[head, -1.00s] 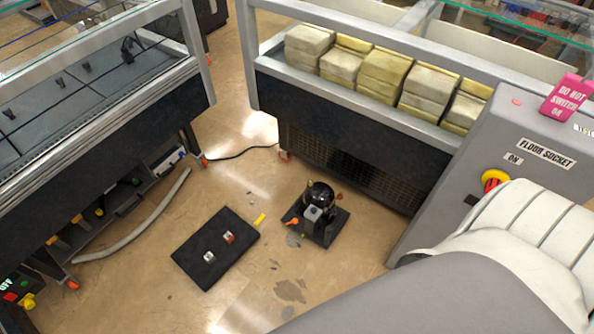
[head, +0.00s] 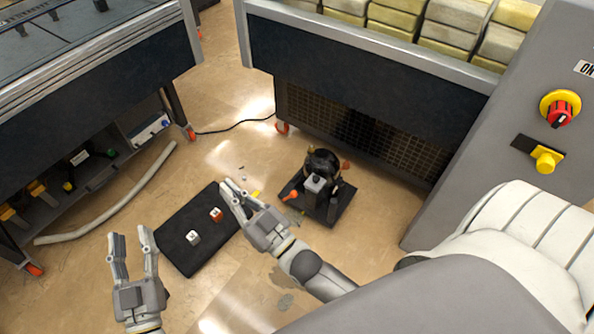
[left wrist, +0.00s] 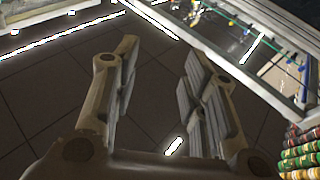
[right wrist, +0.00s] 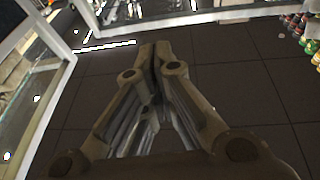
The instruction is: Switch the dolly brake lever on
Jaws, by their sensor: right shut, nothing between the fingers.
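The vacuum pump (head: 323,162), dark and rounded with a grey box on its front, stands on a low black square dolly (head: 346,207) on the floor in the head view. An orange lever-like part (head: 290,196) sticks out at its left side; its on or off position is unclear. My right gripper (head: 230,183) is shut and empty, left of the dolly and apart from it in the picture. It shows shut in the right wrist view (right wrist: 155,50). My left gripper (head: 131,237) is open and empty at lower left, also in the left wrist view (left wrist: 160,55). The dolly appears in neither wrist view.
A black mat (head: 173,241) with two small blocks lies left of the dolly. A grey hose (head: 120,203) and a black cable (head: 235,127) lie on the floor. A grey cabinet with a red-yellow rotary switch (head: 561,108) stands at right. A dark freezer (head: 370,90) stands behind.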

